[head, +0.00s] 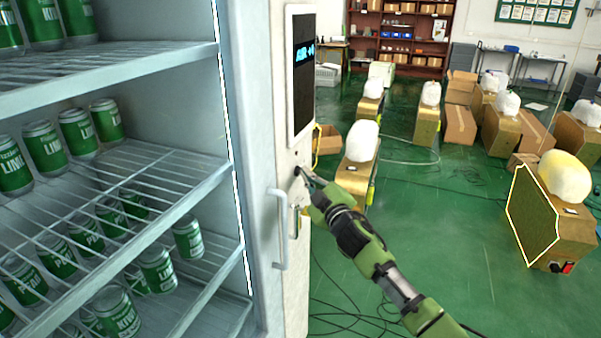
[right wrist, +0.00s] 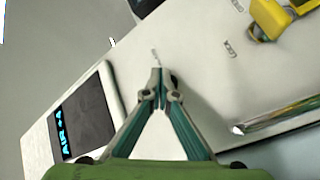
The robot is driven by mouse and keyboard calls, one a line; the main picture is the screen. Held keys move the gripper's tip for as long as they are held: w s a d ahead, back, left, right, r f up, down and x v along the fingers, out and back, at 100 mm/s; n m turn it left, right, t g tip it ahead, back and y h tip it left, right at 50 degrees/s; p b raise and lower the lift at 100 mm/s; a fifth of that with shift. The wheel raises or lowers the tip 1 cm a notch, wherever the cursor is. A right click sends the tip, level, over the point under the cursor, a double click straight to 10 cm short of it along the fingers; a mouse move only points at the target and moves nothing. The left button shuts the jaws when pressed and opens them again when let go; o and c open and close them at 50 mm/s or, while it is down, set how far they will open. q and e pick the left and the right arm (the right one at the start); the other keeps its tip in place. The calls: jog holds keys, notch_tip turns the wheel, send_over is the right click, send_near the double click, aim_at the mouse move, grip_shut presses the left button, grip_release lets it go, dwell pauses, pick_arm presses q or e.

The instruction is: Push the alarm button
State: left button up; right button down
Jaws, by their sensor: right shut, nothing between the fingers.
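My right gripper (head: 302,174) reaches in from the lower right to the white front panel (head: 285,152) of the vending cabinet, below its dark screen (head: 304,78). In the right wrist view the gripper (right wrist: 159,78) is shut and empty, its fingertips together at the white panel (right wrist: 195,55). I cannot tell whether the tips touch it. No alarm button shows clearly; the spot at the fingertips is partly hidden. A faint small marking lies just beyond the tips in the right wrist view. My left gripper is not in view.
A vertical door handle (head: 281,228) stands just below and left of the gripper. Wire shelves with green cans (head: 75,132) fill the cabinet on the left. A yellow object (right wrist: 270,17) sits on the panel. Cardboard boxes (head: 459,122) stand on the green floor.

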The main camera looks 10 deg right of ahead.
jog(key=shift+s+d+p, duration=0.4)
jog(key=shift+s+d, duration=0.15)
jog(key=shift+d, duration=0.1)
jog(key=shift+s+d+p, duration=0.5)
jog(key=shift+s+d, duration=0.2)
jog(key=shift+d, duration=0.35)
jog(key=shift+s+d+p, duration=0.45)
jog(key=shift+s+d, duration=0.2)
jog(key=shift+d, duration=0.35)
